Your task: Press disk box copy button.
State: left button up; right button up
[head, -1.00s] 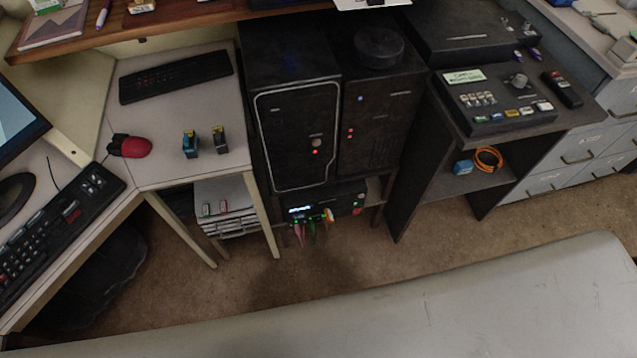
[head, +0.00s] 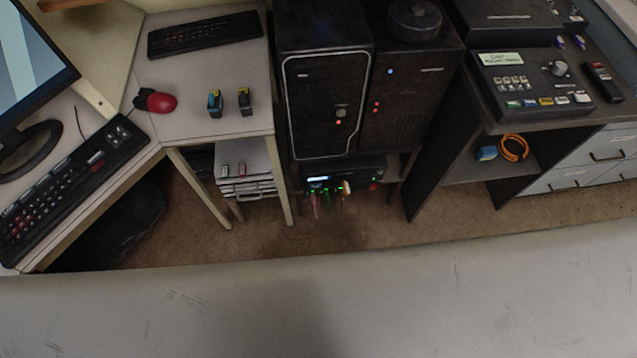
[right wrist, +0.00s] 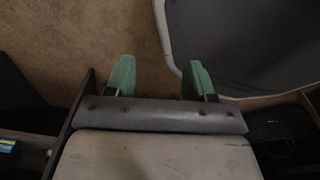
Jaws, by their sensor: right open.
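Two black tower boxes stand side by side at the back middle in the head view. The left tower (head: 318,85) has a silver trim line, a small round button (head: 340,112) and a red light on its front. The right tower (head: 405,100) has a blue light and red lights. A black panel (head: 535,82) with several coloured buttons (head: 546,101) and a knob stands on a dark stand at the right. No readable label shows which button is copy. My right gripper (right wrist: 160,78) is open and empty, its green fingertips apart above brown floor. My left gripper is out of view.
A dark device (head: 345,183) with lit lights and dangling cables sits below the towers. A desk at left holds a keyboard (head: 205,35), a red mouse (head: 157,101) and two small cartridges (head: 230,101). Brown floor (head: 320,229) is clear in front of the towers.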

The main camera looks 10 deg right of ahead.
dwell(0.4)
grip_shut()
jog(key=shift+d, duration=0.1)
dwell(1.5)
